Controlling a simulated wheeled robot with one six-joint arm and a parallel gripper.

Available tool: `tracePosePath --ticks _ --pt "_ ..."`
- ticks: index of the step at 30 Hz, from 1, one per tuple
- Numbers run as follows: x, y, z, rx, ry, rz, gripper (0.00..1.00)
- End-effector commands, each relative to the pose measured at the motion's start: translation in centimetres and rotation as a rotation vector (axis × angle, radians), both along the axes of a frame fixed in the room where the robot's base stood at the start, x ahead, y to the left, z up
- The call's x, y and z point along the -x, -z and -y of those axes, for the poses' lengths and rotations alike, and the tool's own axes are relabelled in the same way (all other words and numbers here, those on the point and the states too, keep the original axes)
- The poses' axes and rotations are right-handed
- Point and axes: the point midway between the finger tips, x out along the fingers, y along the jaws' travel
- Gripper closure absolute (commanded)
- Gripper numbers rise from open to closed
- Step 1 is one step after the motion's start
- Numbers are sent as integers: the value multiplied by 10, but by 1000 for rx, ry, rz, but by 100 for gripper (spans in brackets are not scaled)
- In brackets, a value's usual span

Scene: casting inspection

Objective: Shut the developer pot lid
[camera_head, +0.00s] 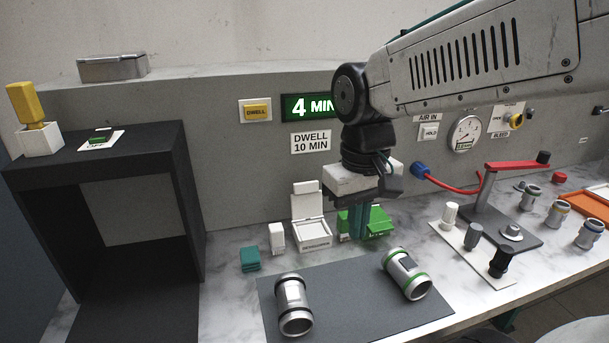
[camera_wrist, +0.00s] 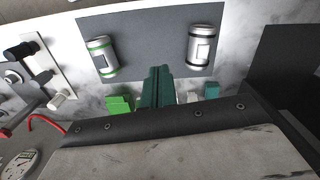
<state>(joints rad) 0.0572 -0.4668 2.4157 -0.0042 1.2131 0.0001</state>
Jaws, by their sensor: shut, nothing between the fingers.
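A white pot (camera_head: 313,237) with a label on its front stands behind the grey mat, and its white lid (camera_head: 308,206) stands upright at the back, open. It looks like the developer pot, but I cannot read the label. A green box (camera_head: 378,224) stands to its right, partly hidden behind my fingers; it also shows in the wrist view (camera_wrist: 119,106). My gripper (camera_head: 358,236) points down, shut and empty, just right of the white pot and in front of the green box. In the wrist view its teal fingers (camera_wrist: 158,80) are together, and the white pot is mostly hidden.
Two metal cylinders, one black-banded (camera_head: 293,305) and one green-banded (camera_head: 407,274), lie on the grey mat (camera_head: 345,310). A small white block (camera_head: 277,238) and teal block (camera_head: 250,259) are left of the pot. A dark booth (camera_head: 185,190) stands left; a red-handled fixture (camera_head: 515,166) stands right.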

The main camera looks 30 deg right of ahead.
Motion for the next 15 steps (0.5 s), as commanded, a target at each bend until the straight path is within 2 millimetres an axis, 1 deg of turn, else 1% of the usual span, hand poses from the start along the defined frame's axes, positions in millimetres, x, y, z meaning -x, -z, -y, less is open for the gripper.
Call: tracePosePath --ticks 1,5,6,7,8,9,11,12,14,15 --pt "-20 -1 4 -1 12 -14 100" --pt "-74 -3 14 0 38 -20 100" --pt "-91 -3 18 1 47 -20 100" --pt "-105 -2 21 1 53 -19 100" --pt "-118 -2 25 1 60 -17 100" --pt "-137 0 29 2 68 -11 100" --pt "-166 2 35 3 80 -2 100" --pt "-184 4 40 4 89 6 100" --pt "-211 7 47 6 101 22 100" --pt "-228 8 51 7 109 35 100"
